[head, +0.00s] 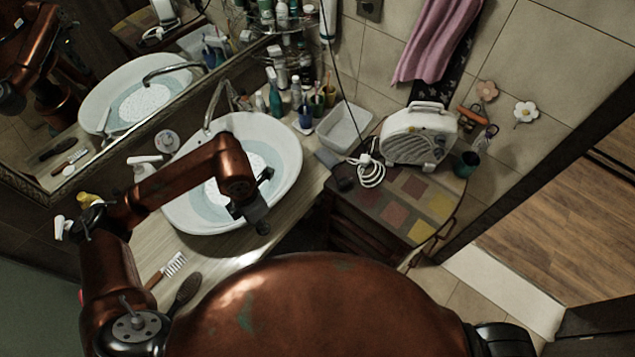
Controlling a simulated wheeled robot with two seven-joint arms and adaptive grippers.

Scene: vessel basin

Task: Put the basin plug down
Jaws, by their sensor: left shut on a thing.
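My left gripper (262,222) points down over the basin's front right rim. It is shut on a small dark thing, which I take to be the basin plug; the gripper and the dim light mostly hide it, so its shape is unclear. I cannot tell whether it touches the rim or the counter. My right gripper is not in view.
The faucet (217,103) stands behind the basin. Bottles (275,95) and a white tray (345,128) stand at the back. A white heater (420,137) and cable (370,172) occupy the tiled cabinet top (402,187).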

